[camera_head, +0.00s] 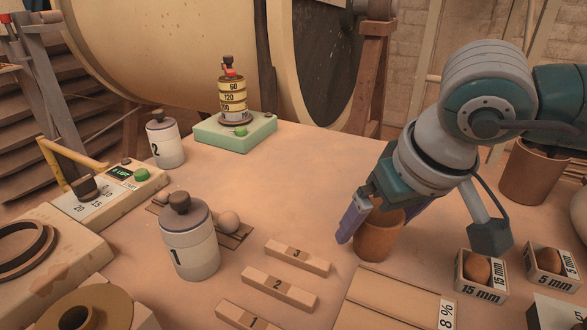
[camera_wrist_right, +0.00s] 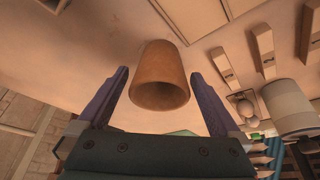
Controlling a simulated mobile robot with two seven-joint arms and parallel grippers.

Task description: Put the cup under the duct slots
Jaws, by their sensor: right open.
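A brown, slightly tapered cup (camera_head: 378,240) stands upright on the table, right of the middle in the head view. It also shows in the right wrist view (camera_wrist_right: 160,65), with its dark mouth facing the camera. My right gripper (camera_head: 368,222) is open at the cup. In the wrist view its two purple fingers (camera_wrist_right: 159,75) lie one on each side of the cup, with small gaps. I cannot make out which part is the duct slots. My left gripper is out of view.
Numbered bars (camera_head: 297,257) and a flat panel (camera_head: 385,300) lie left and front of the cup. Small boxes (camera_head: 481,287) stand to the right, a larger pot (camera_head: 533,172) behind them. A canister (camera_head: 189,242) stands left. The table's back middle is clear.

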